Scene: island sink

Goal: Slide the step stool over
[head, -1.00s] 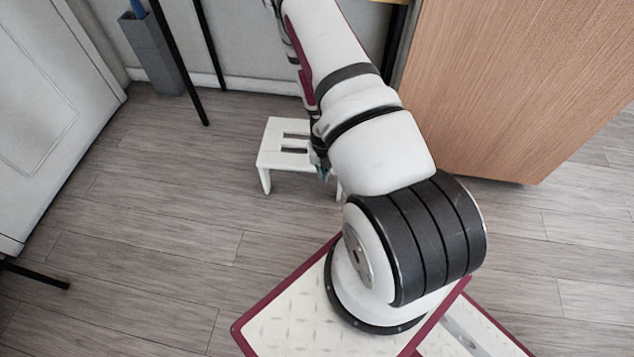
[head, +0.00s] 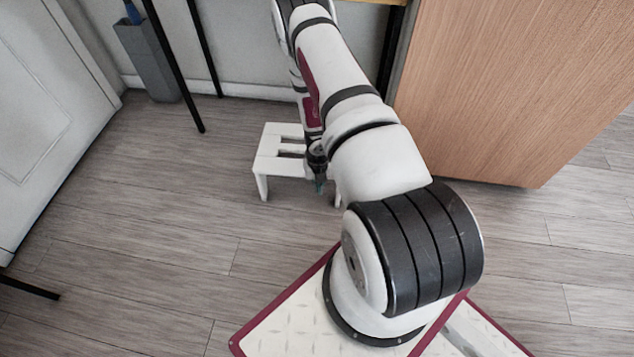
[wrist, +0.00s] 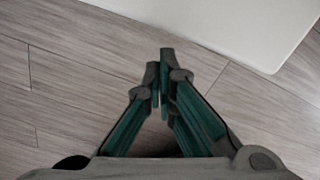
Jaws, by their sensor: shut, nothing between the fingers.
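The white step stool (head: 270,165) stands upright on the floor in the head view, with slots in its top. My arm covers its right part. My gripper (head: 320,187) is at the stool's near right side, pointing down; I cannot tell whether it touches the stool. In the wrist view my gripper (wrist: 161,85) is shut and empty, its green-padded fingers together above the floor. A smooth white surface (wrist: 240,25), apparently the stool, fills the upper right there, just beyond the fingertips.
A wooden cabinet (head: 500,90) stands right of the stool. A white door (head: 50,110) is at the left. A grey bin (head: 148,62) and thin black legs (head: 175,70) stand near the back wall. The wood floor (head: 150,210) left of the stool is clear.

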